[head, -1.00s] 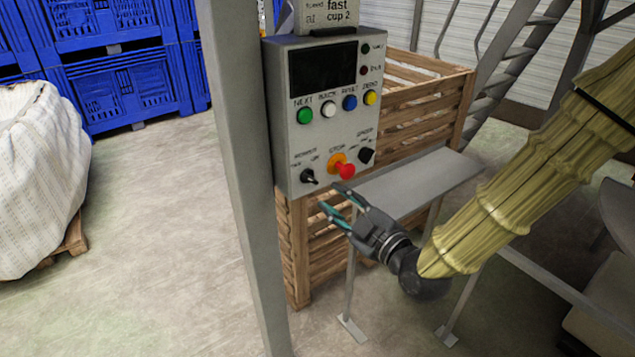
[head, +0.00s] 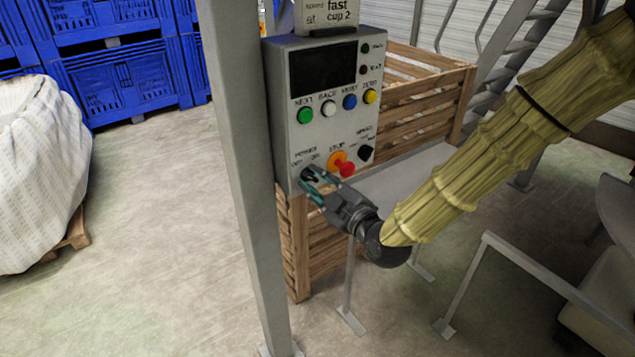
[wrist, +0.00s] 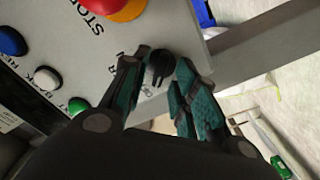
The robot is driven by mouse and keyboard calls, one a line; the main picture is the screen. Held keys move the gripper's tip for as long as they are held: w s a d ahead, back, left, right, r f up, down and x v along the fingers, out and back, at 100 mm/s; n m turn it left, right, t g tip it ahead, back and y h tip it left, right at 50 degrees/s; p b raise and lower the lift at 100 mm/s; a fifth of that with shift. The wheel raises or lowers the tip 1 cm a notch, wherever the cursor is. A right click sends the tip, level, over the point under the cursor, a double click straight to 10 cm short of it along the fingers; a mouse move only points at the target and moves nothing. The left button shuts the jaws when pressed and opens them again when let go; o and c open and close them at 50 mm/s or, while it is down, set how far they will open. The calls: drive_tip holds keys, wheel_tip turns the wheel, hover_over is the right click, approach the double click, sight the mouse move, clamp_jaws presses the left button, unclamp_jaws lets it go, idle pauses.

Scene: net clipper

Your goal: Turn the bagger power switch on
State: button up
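The grey control box (head: 291,160) is fixed beside a metal post. Its black power switch (head: 308,173) is at the lower left of the face, under the POWER label and partly hidden by my fingers. In the wrist view the switch knob (wrist: 160,66) sits between my two fingertips, with labels printed beside it. My gripper (head: 309,179) reaches it from the lower right. The gripper (wrist: 163,68) is open, with one finger on each side of the knob. Whether either finger touches it, I cannot tell. The knob's exact setting is unclear.
The red stop button (head: 346,169) on its yellow base is close to the right of my fingers. A black speed knob (head: 366,152) and several coloured buttons are above. The post (head: 243,190) stands just left. A wooden crate (head: 425,100) is behind.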

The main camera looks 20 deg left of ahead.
clamp_jaws()
drive_tip(key=shift+m, duration=0.3)
drive_tip(key=m+b, duration=0.1)
drive_tip(key=m, duration=0.1)
drive_tip(key=shift+m+b, duration=0.4)
drive_tip(key=m+b, duration=0.1)
drive_tip(key=m, duration=0.3)
drive_tip(key=shift+w+d+m+b, duration=0.1)
drive_tip(key=shift+d+m+b, duration=0.05)
drive_tip(key=shift+m+b, duration=0.2)
drive_tip(key=m+b, duration=0.1)
drive_tip(key=m, duration=0.4)
drive_tip(key=shift+w+m+b, duration=0.1)
drive_tip(key=shift+m+b, duration=0.75)
drive_tip(key=shift+m, duration=1.6)
